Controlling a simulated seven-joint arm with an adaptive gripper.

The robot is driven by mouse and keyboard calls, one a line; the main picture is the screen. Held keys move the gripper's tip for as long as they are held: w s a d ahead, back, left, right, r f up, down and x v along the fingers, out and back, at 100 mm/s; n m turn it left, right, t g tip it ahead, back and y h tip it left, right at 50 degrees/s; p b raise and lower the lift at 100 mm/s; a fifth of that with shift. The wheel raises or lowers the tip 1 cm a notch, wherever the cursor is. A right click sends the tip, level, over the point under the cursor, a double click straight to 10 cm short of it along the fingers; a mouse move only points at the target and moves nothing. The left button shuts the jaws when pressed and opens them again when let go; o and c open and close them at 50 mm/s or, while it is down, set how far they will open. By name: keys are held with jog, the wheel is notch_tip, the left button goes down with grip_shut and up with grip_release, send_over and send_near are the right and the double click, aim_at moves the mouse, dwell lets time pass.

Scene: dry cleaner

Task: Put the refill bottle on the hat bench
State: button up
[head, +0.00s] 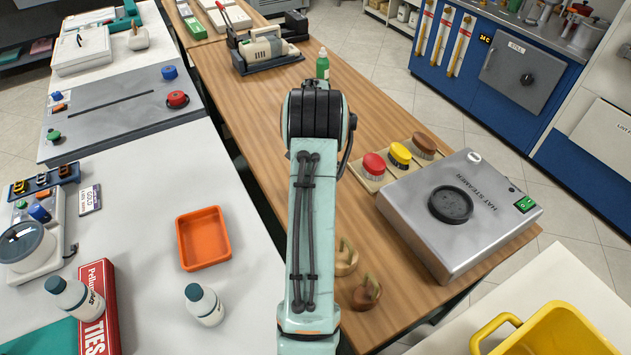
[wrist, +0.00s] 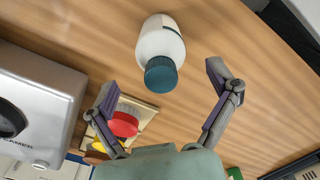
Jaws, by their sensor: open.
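A white refill bottle with a teal cap (wrist: 161,52) stands on the wooden hat bench (wrist: 250,105) in the wrist view. My gripper (wrist: 162,78) is open, with its two fingers spread wide on either side of the bottle's cap end and a visible gap to each. In the head view my arm covers the gripper and this bottle. The same bench (head: 375,100) runs through the middle of the head view. Two similar white bottles with teal caps, one on the left (head: 75,297) and one nearer the middle (head: 204,305), are on the white table.
The hat steamer (head: 460,212) and a holder with red, yellow and brown brushes (head: 374,166) sit right of my arm. Two wooden knobbed pieces (head: 366,292) are beside the arm. A green bottle (head: 322,64) stands farther back. An orange tray (head: 203,238) lies on the white table.

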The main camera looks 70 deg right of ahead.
notch_tip(320, 180, up, 6)
jog(key=shift+r, duration=0.15)
jog(key=shift+w+a+r, duration=0.1)
jog(key=shift+w+a, duration=0.1)
jog(key=shift+w, duration=0.05)
jog(key=w+a+r+n, duration=0.4)
jog(key=w+a, duration=0.2)
jog(key=a, duration=0.5)
jog(key=w+a+r+n, duration=0.4)
jog(key=w+a+r, duration=0.15)
jog(key=a, duration=0.55)
jog(key=s+a+f+n, duration=0.1)
jog(key=s+a+n, duration=0.4)
jog(key=a, duration=0.7)
jog(key=s+a+f+n, duration=0.1)
jog(key=s+a+n, duration=0.5)
jog(key=a, duration=0.7)
jog(key=shift+s+f+y, duration=0.35)
jog(key=shift+f+y, duration=0.05)
